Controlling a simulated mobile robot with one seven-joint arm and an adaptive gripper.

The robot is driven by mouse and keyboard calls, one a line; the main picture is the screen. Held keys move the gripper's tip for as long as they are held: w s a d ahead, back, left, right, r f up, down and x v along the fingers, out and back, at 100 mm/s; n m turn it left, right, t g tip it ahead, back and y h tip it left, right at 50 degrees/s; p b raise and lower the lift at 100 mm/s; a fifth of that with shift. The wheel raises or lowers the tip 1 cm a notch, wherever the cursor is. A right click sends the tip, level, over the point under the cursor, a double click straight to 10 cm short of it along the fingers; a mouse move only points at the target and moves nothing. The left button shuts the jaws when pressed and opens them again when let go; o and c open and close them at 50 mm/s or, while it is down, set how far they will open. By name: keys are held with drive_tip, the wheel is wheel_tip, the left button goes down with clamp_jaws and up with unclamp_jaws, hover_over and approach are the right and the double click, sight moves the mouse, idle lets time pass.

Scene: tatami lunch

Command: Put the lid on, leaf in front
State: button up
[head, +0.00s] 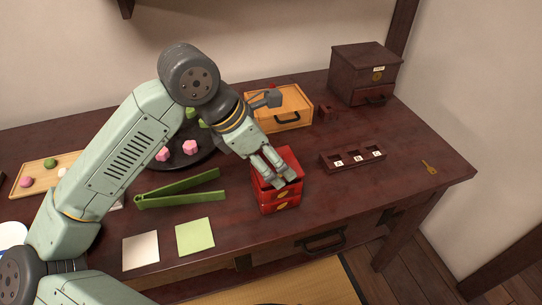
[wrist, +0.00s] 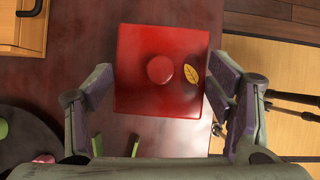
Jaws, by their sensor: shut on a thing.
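The red square lid (wrist: 140,45), with a round knob (wrist: 160,69) and a yellow leaf mark (wrist: 190,68), is between my gripper's fingers (wrist: 162,95) in the wrist view. The fingers press its two opposite sides. The leaf lies right of the knob, toward the table's front edge. In the head view, my gripper (head: 277,178) is over the red stacked box (head: 281,204), which has gold marks on its front. The lid (head: 290,157) is partly hidden by the fingers there. I cannot tell whether it touches the box.
Green tongs (head: 180,189) lie left of the box, with a dark round tray (head: 190,158) behind them. A yellow wooden box (head: 292,120) stands behind, and a dark compartment rack (head: 352,158) is at right. The tabletop between box and rack is clear.

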drive_tip(key=shift+f+b, duration=0.7)
drive_tip(key=shift+b, duration=0.2)
drive_tip(key=o, duration=1.2)
drive_tip(key=shift+o, duration=0.2)
drive_tip(key=v, duration=1.2)
